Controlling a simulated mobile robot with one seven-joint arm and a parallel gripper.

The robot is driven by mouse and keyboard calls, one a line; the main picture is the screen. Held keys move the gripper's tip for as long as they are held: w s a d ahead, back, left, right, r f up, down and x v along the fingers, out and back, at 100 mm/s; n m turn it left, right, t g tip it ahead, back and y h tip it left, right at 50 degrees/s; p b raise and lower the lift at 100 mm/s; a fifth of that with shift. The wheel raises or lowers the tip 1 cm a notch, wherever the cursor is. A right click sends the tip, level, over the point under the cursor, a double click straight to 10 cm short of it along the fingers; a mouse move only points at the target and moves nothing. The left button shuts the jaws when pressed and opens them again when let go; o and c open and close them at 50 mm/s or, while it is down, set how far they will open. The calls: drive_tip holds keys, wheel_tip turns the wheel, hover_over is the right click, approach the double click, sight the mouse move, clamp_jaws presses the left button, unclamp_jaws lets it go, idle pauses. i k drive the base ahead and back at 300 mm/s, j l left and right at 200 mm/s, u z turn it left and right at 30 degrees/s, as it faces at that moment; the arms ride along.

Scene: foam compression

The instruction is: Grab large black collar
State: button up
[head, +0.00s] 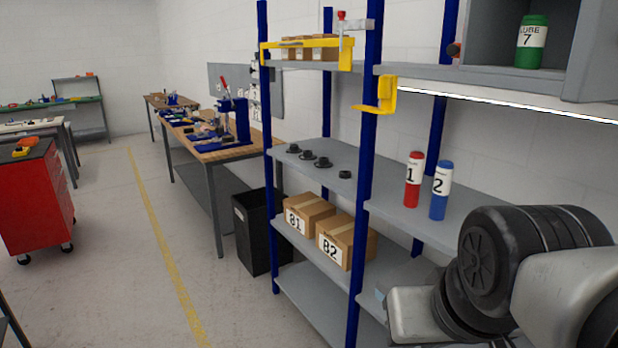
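Several black collars stand in a row on the grey middle shelf (390,196). Three have wide flanges: the leftmost collar (293,149), the second collar (308,156) and the third collar (323,163). The rightmost collar (345,174) looks like a plain, smaller ring. Their sizes are close at this distance, so I cannot tell for sure which is the large one. Links of my arm fill the lower right. I make out no gripper fingers there, and nothing touches the collars.
A red bottle 1 (413,181) and a blue bottle 2 (440,192) stand right of the collars. Boxes 81 (305,216) and 82 (345,243) sit below. Blue uprights (366,170) frame the shelf.

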sight(342, 174)
drive_tip(key=i+j+z, duration=0.3)
drive_tip(key=i+j, duration=0.25)
drive_tip(key=i, duration=0.15)
drive_tip(key=i+j+z, duration=0.15)
drive_tip(key=i+j, duration=0.15)
drive_tip(key=i+j+z, duration=0.15)
drive_tip(key=i+j, duration=0.15)
drive_tip(key=i+j+z, duration=0.2)
drive_tip(key=j, duration=0.3)
drive_tip(key=i+j+z, duration=0.15)
drive_tip(key=i+j, duration=0.2)
drive_tip(key=i+j+z, duration=0.15)
drive_tip(key=j, duration=0.4)
drive_tip(key=i, duration=0.05)
